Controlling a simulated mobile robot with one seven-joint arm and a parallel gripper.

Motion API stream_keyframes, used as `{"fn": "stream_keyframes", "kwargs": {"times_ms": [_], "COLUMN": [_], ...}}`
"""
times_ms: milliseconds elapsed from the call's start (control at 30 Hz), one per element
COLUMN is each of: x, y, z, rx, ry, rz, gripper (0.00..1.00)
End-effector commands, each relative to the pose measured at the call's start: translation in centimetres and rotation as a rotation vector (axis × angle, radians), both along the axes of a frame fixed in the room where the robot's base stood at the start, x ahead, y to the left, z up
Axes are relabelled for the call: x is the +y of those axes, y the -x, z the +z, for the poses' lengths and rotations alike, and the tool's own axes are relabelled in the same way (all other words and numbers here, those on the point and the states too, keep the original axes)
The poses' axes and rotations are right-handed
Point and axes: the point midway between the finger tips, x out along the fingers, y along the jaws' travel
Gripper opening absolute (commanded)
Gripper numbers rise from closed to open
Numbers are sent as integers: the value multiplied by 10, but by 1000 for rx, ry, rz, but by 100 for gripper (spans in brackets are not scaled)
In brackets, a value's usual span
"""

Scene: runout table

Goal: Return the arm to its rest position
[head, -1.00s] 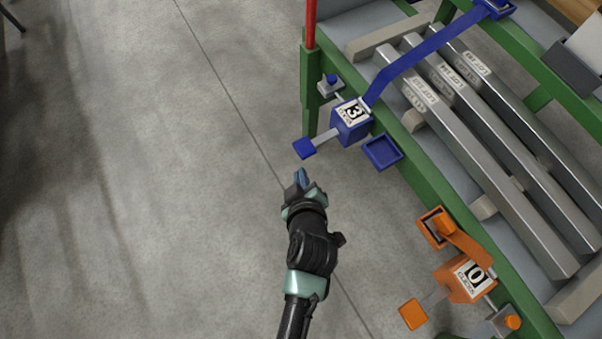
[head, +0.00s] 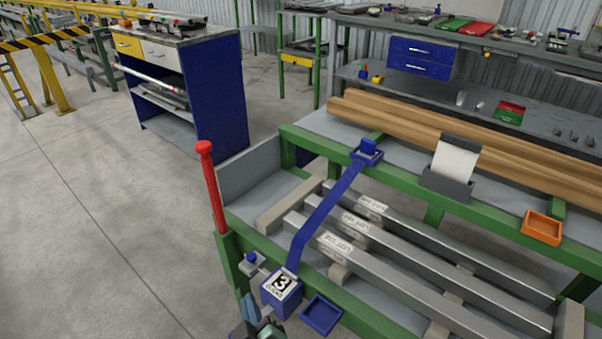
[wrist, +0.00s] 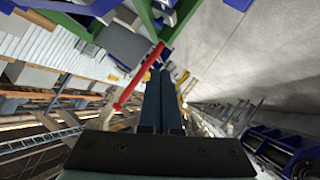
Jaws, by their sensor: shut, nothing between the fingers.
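My gripper (head: 248,312) shows only in part at the bottom edge of the head view, close to the left of the blue unit marked 3 (head: 281,290). I cannot tell whether it touches that unit. In the wrist view the two dark fingers (wrist: 162,90) lie side by side, shut, with nothing between them. Most of my arm is outside the head view.
The green-framed table (head: 345,286) holds several metal bars under a blue strap (head: 325,215). A red post (head: 212,185) stands at its left corner. An orange tray (head: 542,228) sits at the right. Open floor (head: 90,230) lies left.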

Motion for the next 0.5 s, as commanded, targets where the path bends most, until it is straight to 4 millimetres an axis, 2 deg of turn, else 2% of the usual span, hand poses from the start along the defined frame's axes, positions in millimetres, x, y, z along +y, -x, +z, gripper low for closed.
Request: {"fn": "stream_keyframes", "kwargs": {"times_ms": [33, 133, 233, 367, 400, 467, 500], "x": [-4, -15, -26, -43, -48, -57, -62], "y": [-19, -42, -54, -52, -47, -37, -27], "z": [42, 116, 191, 290, 320, 365, 393], "rx": [-75, -200, -330, -503, -559, -644, -700], "ry": [-39, -125, -218, -349, -393, -459, -505], "rz": [-35, -97, -148, -197, -207, -217, -221], "gripper": [0, 0, 0, 0, 0, 0, 0]}}
